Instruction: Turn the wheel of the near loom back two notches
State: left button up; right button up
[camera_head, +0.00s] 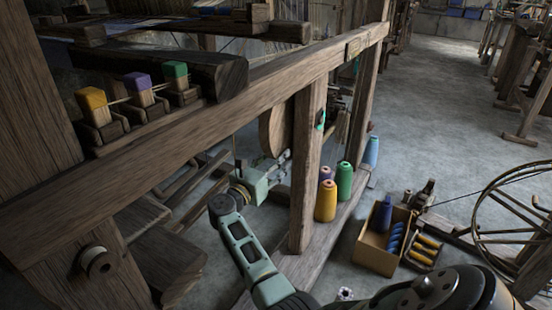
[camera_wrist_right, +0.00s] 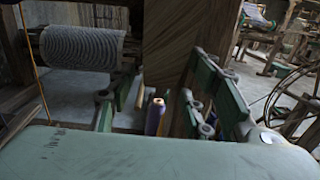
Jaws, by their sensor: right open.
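The near loom (camera_head: 200,125) fills the left and middle of the head view. A rounded wooden disc (camera_head: 272,132), which looks like its wheel, shows below the long beam, partly hidden by the upright post. My right gripper (camera_head: 284,160) is open just below the disc, and the post hides part of it. In the right wrist view a broad wooden piece (camera_wrist_right: 178,42), likely the wheel, stands between the open green fingers (camera_wrist_right: 165,88). I cannot tell whether they touch it. My left gripper is not in view.
The post (camera_head: 307,165) stands close right of my right gripper. Several thread cones (camera_head: 326,201) stand on the loom's lower rail. A box (camera_head: 377,248) with blue spools and a spoked wheel (camera_head: 500,220) are at the right. A ribbed roller (camera_wrist_right: 80,47) shows in the wrist view.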

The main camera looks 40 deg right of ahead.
jog(key=v, duration=0.6)
jog(key=shift+d, duration=0.1)
dwell(0.4)
